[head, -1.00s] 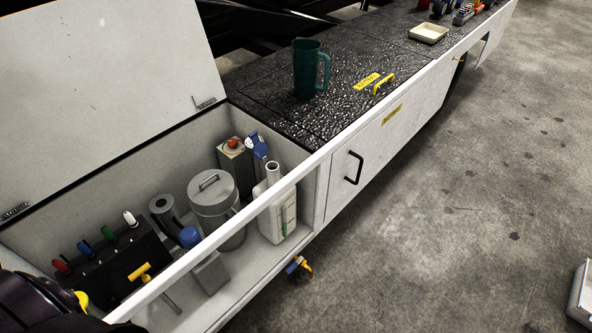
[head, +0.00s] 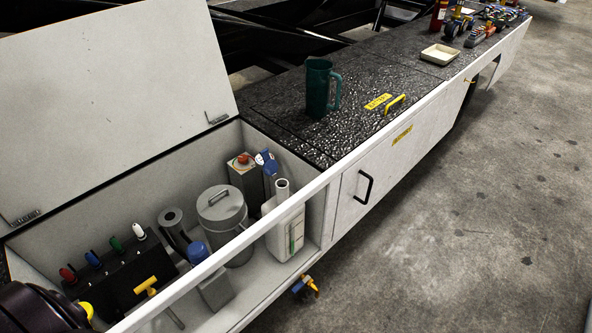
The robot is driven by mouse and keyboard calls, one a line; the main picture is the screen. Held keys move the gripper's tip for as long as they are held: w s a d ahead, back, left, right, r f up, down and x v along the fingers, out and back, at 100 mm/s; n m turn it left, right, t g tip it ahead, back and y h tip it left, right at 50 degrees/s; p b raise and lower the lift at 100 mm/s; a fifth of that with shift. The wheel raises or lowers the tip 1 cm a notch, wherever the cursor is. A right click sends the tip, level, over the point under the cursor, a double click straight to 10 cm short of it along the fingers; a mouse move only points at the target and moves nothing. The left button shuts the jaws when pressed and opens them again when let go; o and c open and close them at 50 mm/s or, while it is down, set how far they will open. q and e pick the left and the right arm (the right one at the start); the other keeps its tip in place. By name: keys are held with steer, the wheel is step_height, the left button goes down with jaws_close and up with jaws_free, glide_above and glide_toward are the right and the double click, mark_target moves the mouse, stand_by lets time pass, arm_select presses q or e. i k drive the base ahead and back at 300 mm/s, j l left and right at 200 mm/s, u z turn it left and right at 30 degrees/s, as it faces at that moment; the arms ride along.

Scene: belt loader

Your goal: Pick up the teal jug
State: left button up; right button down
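The teal jug (head: 318,88) stands upright on the black textured deck (head: 275,112), right of the open compartment, in the head view. Its handle points to the right. Nothing touches it. A dark, rounded part of my own body shows at the lower left corner, well away from the jug. Neither gripper is in view.
The open compartment (head: 325,180) holds a lidded grey can (head: 226,215), a white jug (head: 285,232) and a lever block (head: 120,270). Its raised lid (head: 110,110) stands at left. A yellow handle (head: 395,104) and a cream tray (head: 440,54) are on the deck. Floor at right is clear.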

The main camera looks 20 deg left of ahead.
mark_target(319, 73)
steer(key=i+l+u, duration=0.5)
steer(key=i+l, duration=0.2)
